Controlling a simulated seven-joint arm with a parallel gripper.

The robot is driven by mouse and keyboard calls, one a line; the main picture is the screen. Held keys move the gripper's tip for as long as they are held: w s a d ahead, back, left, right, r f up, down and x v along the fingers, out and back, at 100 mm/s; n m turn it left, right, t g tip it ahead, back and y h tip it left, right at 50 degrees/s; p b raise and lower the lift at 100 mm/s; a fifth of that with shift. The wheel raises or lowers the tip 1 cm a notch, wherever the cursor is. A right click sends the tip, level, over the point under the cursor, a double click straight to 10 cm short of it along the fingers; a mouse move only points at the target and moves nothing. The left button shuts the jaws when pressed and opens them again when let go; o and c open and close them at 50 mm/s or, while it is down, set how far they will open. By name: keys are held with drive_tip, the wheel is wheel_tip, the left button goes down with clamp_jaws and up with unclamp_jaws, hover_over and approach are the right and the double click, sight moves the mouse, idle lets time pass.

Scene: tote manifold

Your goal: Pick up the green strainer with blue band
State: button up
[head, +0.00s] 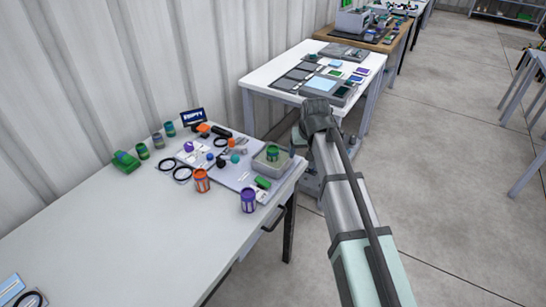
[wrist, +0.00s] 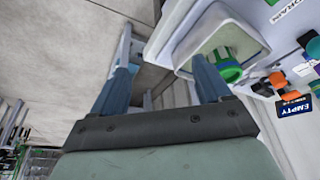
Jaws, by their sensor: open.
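A green strainer with a blue band (head: 272,153) stands in a shallow grey tray (head: 263,167) near the right end of the white table. In the wrist view, a green cylinder with blue on it (wrist: 226,68) shows in the pale tray (wrist: 262,40), partly behind my right-hand finger. My gripper (wrist: 162,70) is open, with nothing between its fingers. In the head view, the end of my arm is right of the tray and apart from it, and the fingers are hidden.
An orange container (head: 202,180) and a purple container (head: 248,200) stand near the tray. Black rings, small balls and an EMPTY sign (head: 193,115) are further left. The table's front left is mostly clear.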

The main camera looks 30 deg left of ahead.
drive_tip(key=n, duration=0.1)
approach(273, 149)
drive_tip(key=d, duration=0.1)
drive_tip(key=shift+y, duration=0.4)
drive_tip(key=shift+x, duration=6.55)
drive_tip(key=shift+a, duration=0.15)
drive_tip(key=shift+c, duration=0.4)
drive_tip(key=c, duration=1)
drive_tip(key=shift+o, duration=0.2)
drive_tip(key=shift+r, duration=0.1)
